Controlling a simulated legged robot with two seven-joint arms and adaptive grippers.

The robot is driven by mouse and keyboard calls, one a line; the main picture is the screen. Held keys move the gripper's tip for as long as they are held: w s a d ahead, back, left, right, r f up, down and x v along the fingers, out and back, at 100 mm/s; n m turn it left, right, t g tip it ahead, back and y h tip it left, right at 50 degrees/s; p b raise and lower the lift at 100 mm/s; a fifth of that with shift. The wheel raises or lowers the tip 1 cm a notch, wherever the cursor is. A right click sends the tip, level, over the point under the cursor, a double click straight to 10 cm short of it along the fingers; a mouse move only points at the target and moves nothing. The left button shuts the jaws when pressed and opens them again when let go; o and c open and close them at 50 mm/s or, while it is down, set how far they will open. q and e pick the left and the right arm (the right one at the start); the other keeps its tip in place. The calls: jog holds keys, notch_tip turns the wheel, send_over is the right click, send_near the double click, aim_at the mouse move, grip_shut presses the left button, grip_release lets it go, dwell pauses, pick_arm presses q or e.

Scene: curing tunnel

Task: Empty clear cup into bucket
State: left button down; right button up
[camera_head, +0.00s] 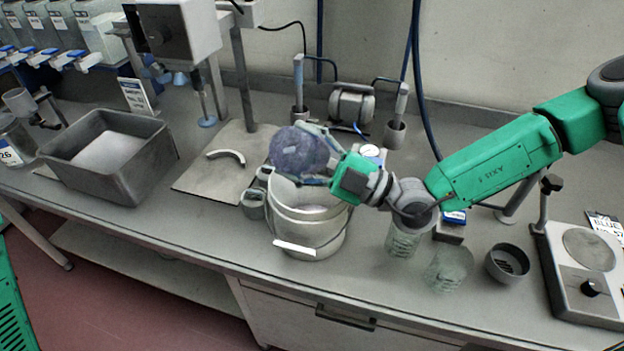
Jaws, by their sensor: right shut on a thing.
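My right gripper (322,155) comes in from the right and is shut on a rounded, dark purple-grey cup (296,150). The cup is held tilted above the back left part of the bucket's rim; whether anything is pouring from it cannot be told. The pale metal bucket (310,240) stands upright on the bench with its wire handle hanging at the front. Its mouth is partly hidden by the cup and gripper, and a pale inside shows. My left gripper is not in view.
Two clear ribbed cups (448,268) stand right of the bucket, near a dark slotted bowl (507,263). A hotplate (585,265) is at far right. A grey bin (110,158) is at left. A small metal can (254,204) stands close beside the bucket.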

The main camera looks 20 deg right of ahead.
jog(key=shift+w+m, duration=0.1)
jog(key=shift+m, duration=0.3)
jog(key=shift+w+d+r+m+t+h+p, duration=0.15)
jog(key=shift+r+m+t+p, duration=0.1)
jog(key=shift+r+m+t, duration=0.15)
jog(key=shift+w+r+m+t+h+p, duration=0.1)
jog(key=shift+r+m+t+h+p, duration=0.15)
jog(key=shift+r+m, duration=0.25)
jog(key=shift+w+d+r+m+t, duration=0.15)
jog(key=shift+m+t, duration=0.1)
jog(key=shift+m, duration=0.25)
jog(key=shift+d, duration=0.25)
